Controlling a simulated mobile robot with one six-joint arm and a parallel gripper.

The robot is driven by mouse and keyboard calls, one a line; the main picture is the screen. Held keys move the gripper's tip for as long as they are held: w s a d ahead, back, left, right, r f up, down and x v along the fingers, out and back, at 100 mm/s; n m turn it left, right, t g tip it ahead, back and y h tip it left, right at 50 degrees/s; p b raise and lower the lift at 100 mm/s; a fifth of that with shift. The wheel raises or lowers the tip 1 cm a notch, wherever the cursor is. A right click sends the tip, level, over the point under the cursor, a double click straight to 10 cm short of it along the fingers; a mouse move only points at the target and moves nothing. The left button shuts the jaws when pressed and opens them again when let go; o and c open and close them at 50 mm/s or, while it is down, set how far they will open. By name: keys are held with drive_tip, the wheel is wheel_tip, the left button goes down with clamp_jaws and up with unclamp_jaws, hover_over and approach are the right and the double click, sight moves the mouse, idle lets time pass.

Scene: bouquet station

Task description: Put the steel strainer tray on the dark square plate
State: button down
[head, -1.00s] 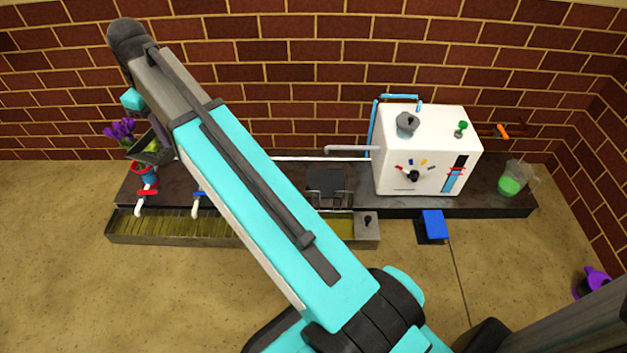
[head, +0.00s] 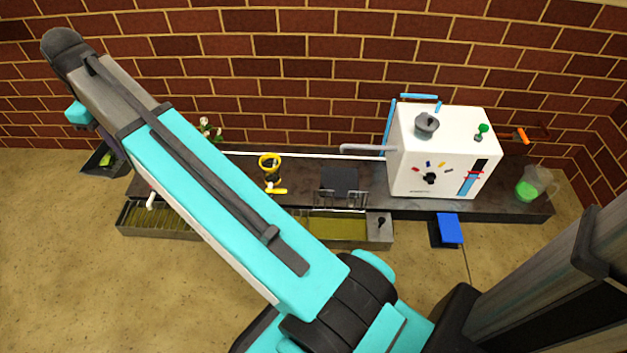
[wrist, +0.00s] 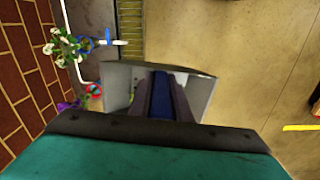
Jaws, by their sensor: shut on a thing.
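My gripper (wrist: 163,88) is shut on the dark blue handle of a grey metal tray (wrist: 117,84), which I take as the steel strainer tray. In the head view the tray (head: 92,164) hangs in the air just past the left end of the counter, partly behind my arm. It looks tilted and a little green shows in it. The dark square plate (head: 339,178) lies on the counter left of the white machine, well to the right of my gripper. A thin wire frame stands at its front edge.
The white machine (head: 441,152) stands on the dark counter (head: 370,205), with a jug (head: 534,184) at its right. A yellow-rimmed pot (head: 270,163) and white flowers (head: 207,130) stand to the left. A trough (head: 345,228) runs along the front. A brick wall is behind.

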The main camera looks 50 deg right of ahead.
drive_tip(key=shift+d, duration=0.15)
drive_tip(key=s+d+f+m+b, duration=0.1)
drive_tip(key=s+d+f+m, duration=0.35)
drive_tip(key=d+f, duration=0.8)
drive_tip(key=s+d+f+m+b, duration=0.1)
drive_tip(key=s+d+f+m, duration=0.4)
drive_tip(key=d+f, duration=0.8)
drive_tip(key=s+d+f+m, duration=0.2)
drive_tip(key=s+d+f, duration=0.3)
drive_tip(key=s, duration=0.4)
drive_tip(key=s+d+f+m+b, duration=0.1)
drive_tip(key=s+d+f+m, duration=0.1)
drive_tip(key=s+d+f, duration=0.4)
drive_tip(key=s+d+f+m, duration=0.3)
drive_tip(key=s+d+f, duration=0.2)
drive_tip(key=s, duration=0.7)
drive_tip(key=shift+d+f+b, duration=0.25)
drive_tip(key=shift+d+b, duration=0.1)
drive_tip(key=shift+d, duration=0.45)
drive_tip(key=shift+d, duration=0.1)
drive_tip(key=w+d+b, duration=0.5)
drive_tip(key=w+d, duration=0.6)
drive_tip(key=d, duration=0.4)
wheel_tip(320, 180, down, 8)
drive_tip(key=b, duration=0.3)
drive_tip(key=shift+w+d, duration=0.1)
drive_tip(key=shift+w, duration=0.05)
